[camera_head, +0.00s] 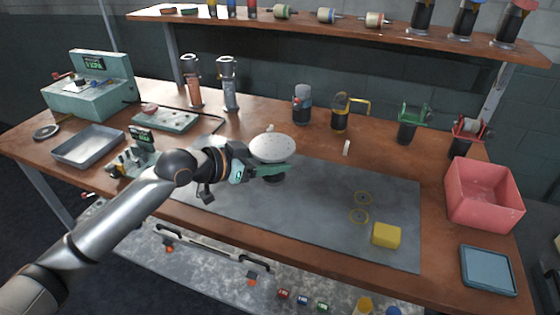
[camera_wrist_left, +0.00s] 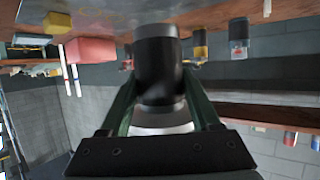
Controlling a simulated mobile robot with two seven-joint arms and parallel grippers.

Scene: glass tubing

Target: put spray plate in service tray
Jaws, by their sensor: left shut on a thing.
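My left gripper (camera_head: 272,172), with green fingers, is shut just above the grey mat near the middle of the bench. A white speckled round plate (camera_head: 272,147), which looks like the spray plate, sits at its fingers, with a dark part below. In the left wrist view a black cylinder (camera_wrist_left: 158,65) with a pale ring is between the fingers; it looks like the plate's dark stem. A grey metal tray (camera_head: 62,156) lies at the left of the bench and a blue tray (camera_head: 488,271) at the front right; I cannot tell which is the service tray. My right gripper is not in view.
A yellow block (camera_head: 386,235) and two thin rings lie on the grey mat (camera_head: 310,215). A pink bin (camera_head: 484,198) stands at the right. Bottles and tools stand along the back under a shelf (camera_head: 400,35). A small stand (camera_head: 142,140) is beside the metal tray.

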